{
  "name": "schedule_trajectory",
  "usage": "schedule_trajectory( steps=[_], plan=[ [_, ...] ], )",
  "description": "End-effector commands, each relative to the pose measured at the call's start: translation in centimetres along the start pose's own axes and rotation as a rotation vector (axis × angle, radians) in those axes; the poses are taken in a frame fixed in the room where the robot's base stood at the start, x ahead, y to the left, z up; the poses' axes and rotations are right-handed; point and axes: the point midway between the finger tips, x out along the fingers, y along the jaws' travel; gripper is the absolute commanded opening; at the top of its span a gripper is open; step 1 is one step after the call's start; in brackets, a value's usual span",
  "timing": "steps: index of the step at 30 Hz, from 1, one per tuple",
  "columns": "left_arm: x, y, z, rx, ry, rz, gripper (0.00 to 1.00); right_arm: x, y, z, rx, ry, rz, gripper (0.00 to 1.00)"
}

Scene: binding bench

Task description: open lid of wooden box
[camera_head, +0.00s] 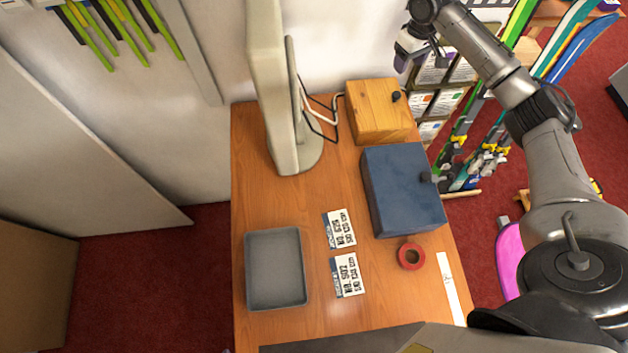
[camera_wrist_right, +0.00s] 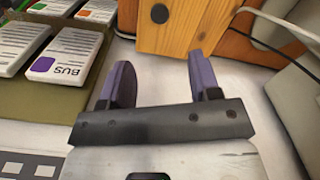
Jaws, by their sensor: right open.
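The wooden box (camera_head: 370,115) stands at the back right of the desk, with its lid down. A black knob (camera_head: 396,97) sits on its right side, near the top edge. My right gripper (camera_head: 408,55) is beyond the box's back right corner, above desk height and apart from the box. In the right wrist view, the two purple fingers of my right gripper (camera_wrist_right: 160,64) are spread with nothing between them. Ahead of them are the wooden box (camera_wrist_right: 188,28) and its black knob (camera_wrist_right: 160,13). My left gripper is out of view.
A blue box (camera_head: 398,190) with a dark knob stands just in front of the wooden box. A monitor (camera_head: 273,95) and cables are to its left. A grey tray (camera_head: 275,303), two labels (camera_head: 340,229) and red tape (camera_head: 411,246) lie nearer. Skis (camera_head: 485,130) stand at right.

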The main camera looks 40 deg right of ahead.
Motion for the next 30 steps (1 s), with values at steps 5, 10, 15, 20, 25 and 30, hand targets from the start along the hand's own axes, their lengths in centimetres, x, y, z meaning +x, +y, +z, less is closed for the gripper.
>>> schedule_trajectory(
  steps=[5, 10, 15, 20, 25, 30],
  plan=[
    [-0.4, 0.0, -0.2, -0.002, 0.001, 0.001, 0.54, -0.5, -1.8, 0.0, -0.041, -0.006, 0.015, 0.57],
    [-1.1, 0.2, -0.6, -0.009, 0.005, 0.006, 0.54, 1.3, -4.5, 0.2, -0.104, -0.007, 0.041, 0.57],
    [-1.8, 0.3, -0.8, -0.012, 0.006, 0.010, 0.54, 2.9, -7.3, 0.6, -0.167, -0.001, 0.060, 0.57],
    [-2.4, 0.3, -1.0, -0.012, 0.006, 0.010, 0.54, 4.4, -9.9, 1.2, -0.225, 0.005, 0.071, 0.57],
    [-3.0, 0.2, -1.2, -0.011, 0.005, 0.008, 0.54, 5.8, -12.8, 2.0, -0.286, 0.017, 0.078, 0.57],
    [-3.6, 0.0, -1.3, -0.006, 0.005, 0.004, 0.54, 6.9, -15.7, 3.0, -0.344, 0.033, 0.079, 0.57]
  ],
)
